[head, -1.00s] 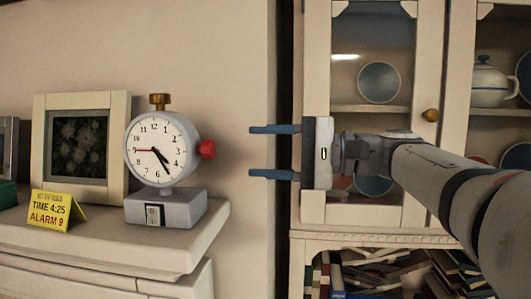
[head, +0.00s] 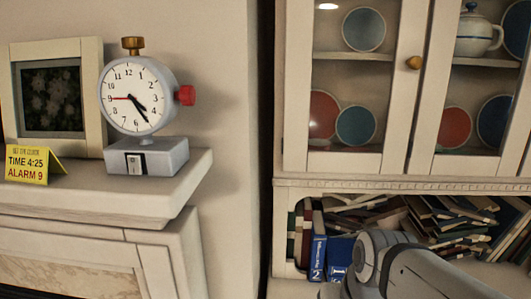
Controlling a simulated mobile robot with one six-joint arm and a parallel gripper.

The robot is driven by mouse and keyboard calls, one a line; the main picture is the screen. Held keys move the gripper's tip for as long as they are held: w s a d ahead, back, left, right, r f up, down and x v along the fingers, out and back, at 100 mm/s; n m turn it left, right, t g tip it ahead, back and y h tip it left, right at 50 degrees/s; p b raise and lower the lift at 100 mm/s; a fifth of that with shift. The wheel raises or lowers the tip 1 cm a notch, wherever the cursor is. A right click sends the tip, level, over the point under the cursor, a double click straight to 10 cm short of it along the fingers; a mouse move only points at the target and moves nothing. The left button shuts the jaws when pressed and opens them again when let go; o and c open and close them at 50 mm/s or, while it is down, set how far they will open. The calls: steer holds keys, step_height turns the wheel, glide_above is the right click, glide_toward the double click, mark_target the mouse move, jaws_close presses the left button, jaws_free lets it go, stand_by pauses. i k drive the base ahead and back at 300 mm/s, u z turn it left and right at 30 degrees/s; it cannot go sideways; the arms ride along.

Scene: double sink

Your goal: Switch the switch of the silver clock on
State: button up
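The silver clock (head: 142,97) stands upright near the right end of a white mantel shelf, at the left in the head view. It has a white dial, a brass knob (head: 132,45) on top and a red knob (head: 185,95) on its right side. A small black and white switch (head: 135,163) sits on the front of its grey base (head: 165,157). I cannot tell the switch's position for sure. My gripper is not in view; only part of my arm shows at the bottom right, well apart from the clock.
A yellow sign (head: 30,165) reading "TIME 4:25 ALARM 9" stands left of the clock, before a framed picture (head: 55,98). The shelf edge (head: 170,205) juts out below. A glass-door cabinet (head: 345,172) with plates and books stands at the right. Space between shelf and cabinet is free.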

mark_target(135, 168)
steer(key=u, duration=2)
steer(key=k, duration=0.75)
steer(key=z, duration=0.3)
steer(key=i, duration=0.5)
